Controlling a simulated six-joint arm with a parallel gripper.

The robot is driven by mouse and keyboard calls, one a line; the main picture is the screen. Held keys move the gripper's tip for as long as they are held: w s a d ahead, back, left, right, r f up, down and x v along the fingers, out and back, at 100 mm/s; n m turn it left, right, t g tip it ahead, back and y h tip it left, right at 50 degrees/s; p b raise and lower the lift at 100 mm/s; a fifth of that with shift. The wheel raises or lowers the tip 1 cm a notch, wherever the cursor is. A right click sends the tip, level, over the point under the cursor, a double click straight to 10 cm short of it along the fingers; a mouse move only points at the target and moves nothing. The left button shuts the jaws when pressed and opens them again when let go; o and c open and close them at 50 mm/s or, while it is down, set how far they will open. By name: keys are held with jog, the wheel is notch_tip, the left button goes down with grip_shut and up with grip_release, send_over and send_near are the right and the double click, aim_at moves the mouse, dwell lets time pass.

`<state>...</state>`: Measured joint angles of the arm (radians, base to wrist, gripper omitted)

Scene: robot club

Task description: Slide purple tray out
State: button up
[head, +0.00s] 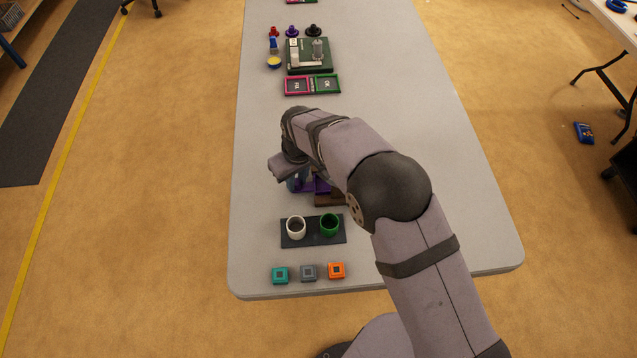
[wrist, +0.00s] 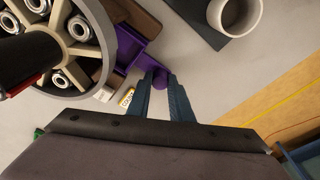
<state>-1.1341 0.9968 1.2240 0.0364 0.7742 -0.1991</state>
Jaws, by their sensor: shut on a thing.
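The purple tray (wrist: 131,50) shows in the wrist view, partly out of a brown block (wrist: 138,18). My gripper (head: 297,183) is low over the table there.
A white cup (head: 296,227) and green cup (head: 329,224) stand on a dark mat (head: 312,240). The table (head: 255,180) left of my gripper is clear.

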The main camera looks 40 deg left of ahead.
jog(key=shift+s+a+b, duration=0.3)
jog(key=shift+s+a, duration=1.9)
jog(key=shift+s, duration=0.05)
jog(key=o, duration=0.6)
jog(key=shift+c, duration=0.2)
jog(key=shift+r, duration=0.2)
notch_tip(320, 180, up, 6)
jog(key=p, duration=0.4)
jog(key=shift+f, duration=0.2)
